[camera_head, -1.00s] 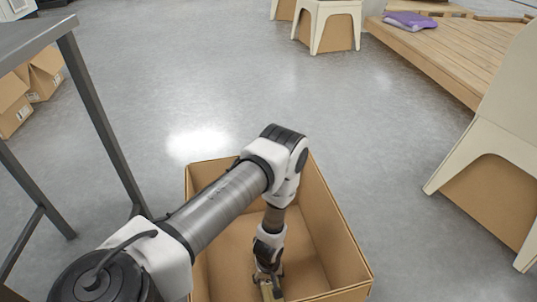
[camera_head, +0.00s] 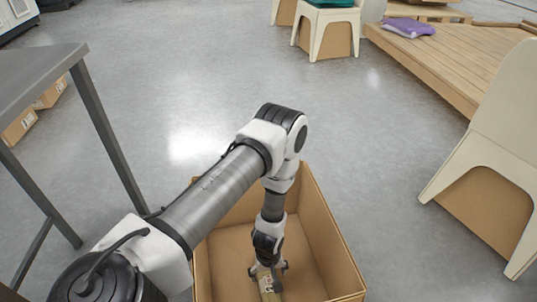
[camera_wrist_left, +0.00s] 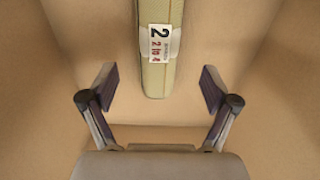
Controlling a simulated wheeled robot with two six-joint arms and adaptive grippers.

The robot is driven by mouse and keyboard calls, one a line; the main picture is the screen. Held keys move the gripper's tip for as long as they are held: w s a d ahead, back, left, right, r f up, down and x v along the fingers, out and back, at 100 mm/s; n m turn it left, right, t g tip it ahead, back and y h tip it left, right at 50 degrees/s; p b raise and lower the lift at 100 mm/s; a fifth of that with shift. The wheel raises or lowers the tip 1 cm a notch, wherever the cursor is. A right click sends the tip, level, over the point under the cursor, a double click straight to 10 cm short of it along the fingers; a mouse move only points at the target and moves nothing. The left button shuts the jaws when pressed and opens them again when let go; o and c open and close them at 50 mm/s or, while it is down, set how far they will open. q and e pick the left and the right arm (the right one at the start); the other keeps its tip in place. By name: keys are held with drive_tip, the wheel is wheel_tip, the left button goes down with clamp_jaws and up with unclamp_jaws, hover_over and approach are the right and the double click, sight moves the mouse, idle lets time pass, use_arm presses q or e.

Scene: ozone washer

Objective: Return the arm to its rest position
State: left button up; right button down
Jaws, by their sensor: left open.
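My left arm reaches down into an open cardboard box (camera_head: 330,235) in the head view. My left gripper (camera_head: 268,269) is inside the box, with its fingers spread. Just below it, a pale yellow-green item with a printed label (camera_head: 268,288) lies in the box, partly hidden by the gripper. In the left wrist view, the open fingers (camera_wrist_left: 158,88) stand apart on either side of the item's near end, with clear gaps. The item (camera_wrist_left: 160,78) carries a white label with a large "2". My right gripper is not in view.
A grey metal table (camera_head: 40,60) stands at the left, close to my arm. A cream chair (camera_head: 490,150) and a wooden platform (camera_head: 450,60) with a purple cushion (camera_head: 409,27) are at the right. Grey floor beyond the box is clear.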

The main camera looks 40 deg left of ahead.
use_arm(q)
drive_tip(key=shift+r, duration=0.7)
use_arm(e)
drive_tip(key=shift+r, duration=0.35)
